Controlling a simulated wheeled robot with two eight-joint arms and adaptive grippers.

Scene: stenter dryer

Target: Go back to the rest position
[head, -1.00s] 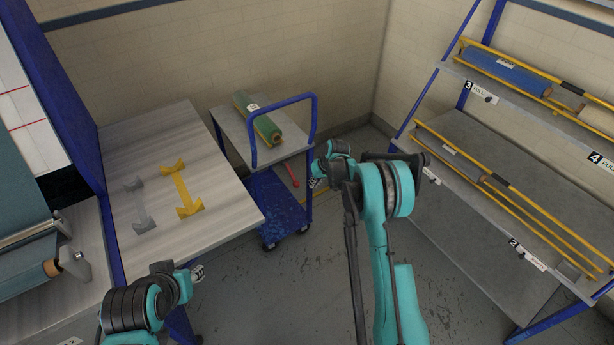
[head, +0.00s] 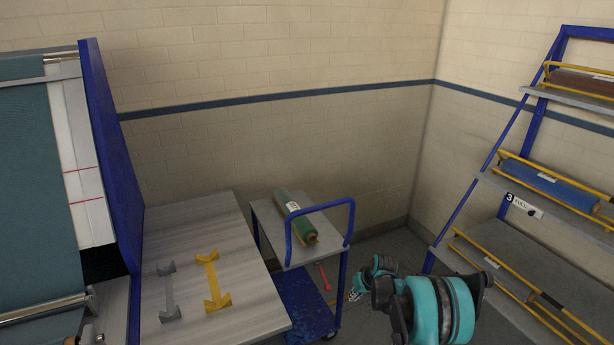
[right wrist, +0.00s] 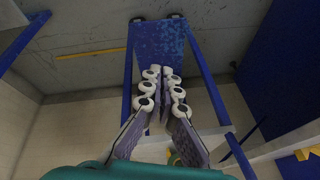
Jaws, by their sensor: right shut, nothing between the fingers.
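My right gripper (head: 355,293) is low in the head view, to the right of the trolley's lower deck. In the right wrist view its fingers (right wrist: 163,75) are together with nothing between them, in front of the trolley's blue deck (right wrist: 160,45). My left gripper is not in view. A green fabric roll (head: 294,214) lies on the top of the blue-framed trolley (head: 270,232), apart from my right gripper.
A grey table (head: 190,225) bears a grey holder (head: 168,294) and a yellow holder (head: 212,284). The stenter with teal fabric (head: 35,170) stands at the left. A blue-framed rack (head: 484,165) with rolls stands at the right. Some floor shows between trolley and rack.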

